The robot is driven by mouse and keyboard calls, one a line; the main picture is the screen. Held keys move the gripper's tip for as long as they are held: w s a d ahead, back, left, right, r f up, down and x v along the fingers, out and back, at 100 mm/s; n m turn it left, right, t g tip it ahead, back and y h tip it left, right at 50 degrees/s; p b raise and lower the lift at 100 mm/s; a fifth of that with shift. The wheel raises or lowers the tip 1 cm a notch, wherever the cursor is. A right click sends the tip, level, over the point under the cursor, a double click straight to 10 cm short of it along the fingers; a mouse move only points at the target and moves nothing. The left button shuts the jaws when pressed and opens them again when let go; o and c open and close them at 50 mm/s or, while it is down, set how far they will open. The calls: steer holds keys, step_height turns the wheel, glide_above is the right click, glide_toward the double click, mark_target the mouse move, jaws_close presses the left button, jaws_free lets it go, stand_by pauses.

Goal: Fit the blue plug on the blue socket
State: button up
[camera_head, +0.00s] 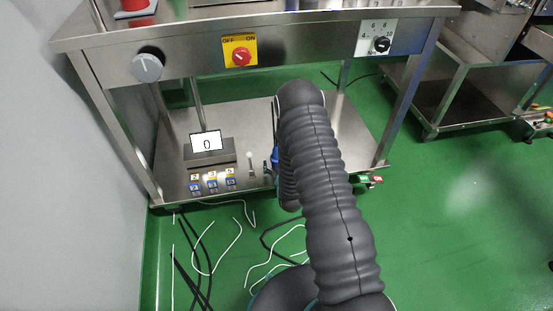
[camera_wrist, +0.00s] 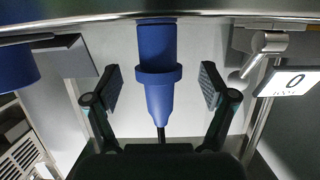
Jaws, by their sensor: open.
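A blue plug (camera_wrist: 158,95) with a wide collar, a tapered end and a black cable stands in the middle of the wrist view. Its far end meets the steel edge at the top; I cannot tell whether it sits in a socket there. My gripper (camera_wrist: 162,86) is open, with one finger pad on each side of the plug and a gap on both sides. A second blue cylindrical part (camera_wrist: 14,66) is cut off at the left edge; I cannot tell whether it is the blue socket. In the head view a small blue part (camera_head: 275,158) shows beside my arm, which hides my gripper.
A steel cart has a lower shelf (camera_head: 345,130) carrying a display reading 0 (camera_head: 206,142) and several small labelled switches (camera_head: 212,182). A grey lever (camera_wrist: 262,50) is right of my gripper. Loose cables (camera_head: 215,245) lie on the green floor.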

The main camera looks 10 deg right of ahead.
steer(key=shift+x, duration=1.4)
steer(key=shift+c, duration=0.3)
steer(key=c, duration=1.3)
